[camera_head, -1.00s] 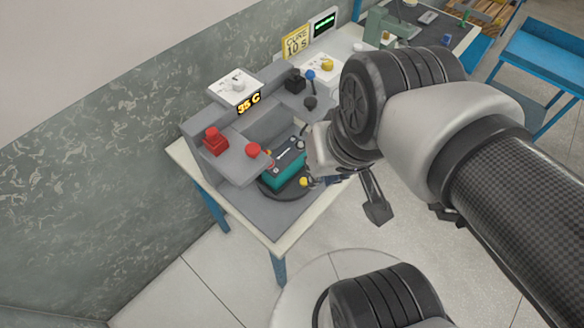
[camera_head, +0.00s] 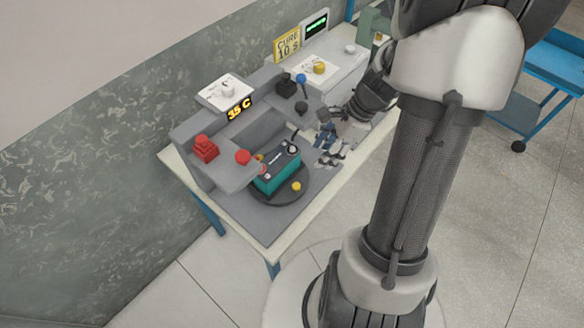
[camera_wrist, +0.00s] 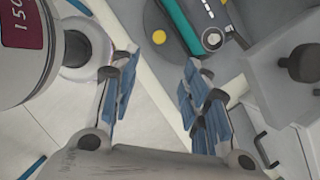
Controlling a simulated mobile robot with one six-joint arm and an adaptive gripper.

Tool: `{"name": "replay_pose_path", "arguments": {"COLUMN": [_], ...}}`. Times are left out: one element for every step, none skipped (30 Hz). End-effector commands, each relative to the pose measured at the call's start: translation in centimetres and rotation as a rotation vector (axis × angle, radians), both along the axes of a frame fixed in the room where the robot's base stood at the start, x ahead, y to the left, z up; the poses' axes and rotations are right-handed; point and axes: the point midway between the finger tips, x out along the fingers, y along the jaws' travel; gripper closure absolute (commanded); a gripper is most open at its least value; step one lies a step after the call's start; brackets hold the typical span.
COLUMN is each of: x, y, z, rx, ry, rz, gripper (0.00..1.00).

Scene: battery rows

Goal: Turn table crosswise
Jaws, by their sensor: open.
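The turntable (camera_head: 268,204) is a dark round disc set in the grey station, with a small yellow knob (camera_head: 296,186) near its front right edge. A teal battery (camera_head: 277,177) with a dark top sits on the disc. In the wrist view the disc (camera_wrist: 155,17) is at the top, with the yellow knob (camera_wrist: 159,37) ahead of the fingers and apart from them. The teal battery (camera_wrist: 185,27) is partly cut off there. My gripper (camera_head: 327,144) is open and empty, right of the battery; its blue-padded fingers also show in the wrist view (camera_wrist: 160,75).
A red button block (camera_head: 205,149) and a red knob (camera_head: 243,157) stand left of the turntable. A black block (camera_head: 287,86) and a blue-topped lever (camera_head: 301,80) stand behind it. A yellow knob on a white plate (camera_head: 319,68) is farther back. Floor is clear in front.

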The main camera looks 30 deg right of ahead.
Motion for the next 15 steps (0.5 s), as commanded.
{"name": "replay_pose_path", "arguments": {"x": [0.1, 0.1, 0.2, 0.3, 0.4, 0.6, 0.7, 0.7, 0.9, 1.0, 1.1, 1.3, 1.4, 1.5, 1.6], "y": [0.4, 0.5, 0.8, 1.0, 1.2, 1.6, 1.8, 2.1, 2.4, 2.6, 2.8, 3.1, 3.3, 3.6, 3.9], "z": [-0.9, -1.4, -2.1, -2.7, -3.3, -4.1, -4.8, -5.4, -6.2, -6.9, -7.5, -8.3, -8.9, -9.5, -10.3], "rx": [0.001, 0.001, 0.002, 0.002, 0.001, 0.002, 0.001, 0.001, 0.002, 0.000, 0.001, 0.000, 0.000, 0.001, 0.000], "ry": [0.002, 0.002, 0.003, 0.004, 0.003, 0.003, 0.003, 0.005, 0.003, 0.003, 0.003, 0.003, 0.003, 0.003, 0.003], "rz": [0.004, 0.004, 0.005, 0.005, 0.006, 0.007, 0.008, 0.007, 0.007, 0.008, 0.008, 0.008, 0.007, 0.008, 0.009], "gripper": [0.58, 0.58, 0.58, 0.58, 0.58, 0.58, 0.58, 0.58, 0.58, 0.58, 0.58, 0.58, 0.58, 0.58, 0.58]}}
